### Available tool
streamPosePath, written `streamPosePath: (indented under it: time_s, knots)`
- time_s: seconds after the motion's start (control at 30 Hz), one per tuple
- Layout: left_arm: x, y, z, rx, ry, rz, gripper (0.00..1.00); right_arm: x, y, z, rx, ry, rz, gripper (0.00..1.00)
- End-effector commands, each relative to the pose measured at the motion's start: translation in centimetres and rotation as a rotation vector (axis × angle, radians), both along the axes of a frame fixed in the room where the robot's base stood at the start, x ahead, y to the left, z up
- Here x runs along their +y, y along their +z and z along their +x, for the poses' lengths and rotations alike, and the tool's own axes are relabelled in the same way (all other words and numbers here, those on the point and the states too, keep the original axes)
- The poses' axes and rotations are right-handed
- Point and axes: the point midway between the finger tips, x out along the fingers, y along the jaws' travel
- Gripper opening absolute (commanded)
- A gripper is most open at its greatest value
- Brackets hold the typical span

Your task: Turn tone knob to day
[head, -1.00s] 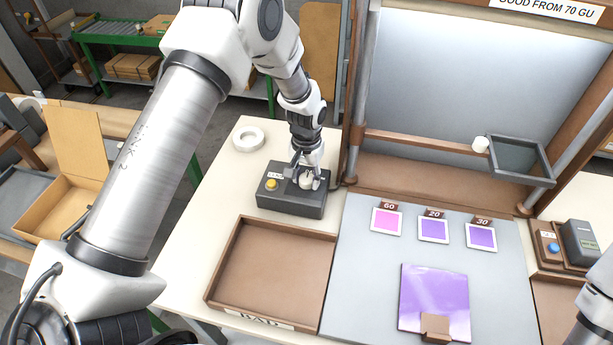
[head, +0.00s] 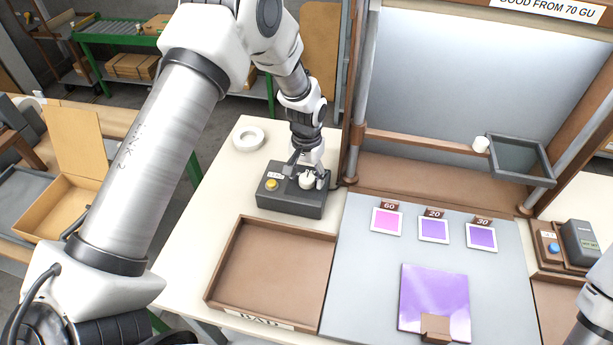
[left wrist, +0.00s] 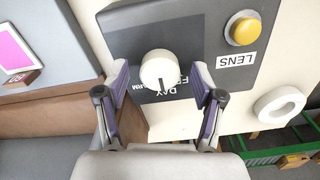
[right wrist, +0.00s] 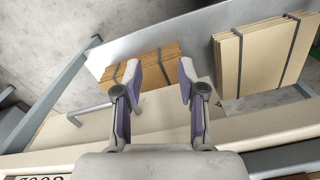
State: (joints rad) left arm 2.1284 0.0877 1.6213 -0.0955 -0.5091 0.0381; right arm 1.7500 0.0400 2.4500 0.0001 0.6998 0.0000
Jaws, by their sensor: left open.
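The tone knob (head: 306,181) is a round white knob on the dark control box (head: 290,202). In the left wrist view the knob (left wrist: 159,70) has a short dark mark pointing down toward printed words that include DAY, upside down and partly covered by the knob. My left gripper (left wrist: 162,82) is open, with one finger on each side of the knob and a gap on both sides. In the head view my left gripper (head: 308,177) reaches down over the box. My right gripper (right wrist: 158,72) is open and empty, away from the box.
A yellow button (left wrist: 244,31) labelled LENS sits beside the knob. A white ring (head: 248,138) lies behind the box. A brown tray (head: 272,265) is in front. A purple panel (head: 434,298) lies on the grey board, with small colour samples (head: 433,229) behind it.

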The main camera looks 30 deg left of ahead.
Motion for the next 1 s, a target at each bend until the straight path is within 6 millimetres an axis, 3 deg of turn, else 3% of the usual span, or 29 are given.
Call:
streamPosePath:
  time_s: [0.3, 0.5, 1.0]
  knots:
    - [0.0, 7.5, 0.2, -0.005, 0.000, 0.000, 0.68, 0.0, 0.0, 0.0, 0.000, 0.000, 0.000, 0.40]
    - [0.0, 10.8, 0.1, -0.001, 0.000, 0.000, 0.68, 0.0, 0.0, 0.0, 0.000, 0.000, 0.000, 0.40]
    - [0.0, 11.3, 0.1, 0.000, 0.000, 0.000, 0.68, 0.0, 0.0, 0.0, 0.000, 0.000, 0.000, 0.40]
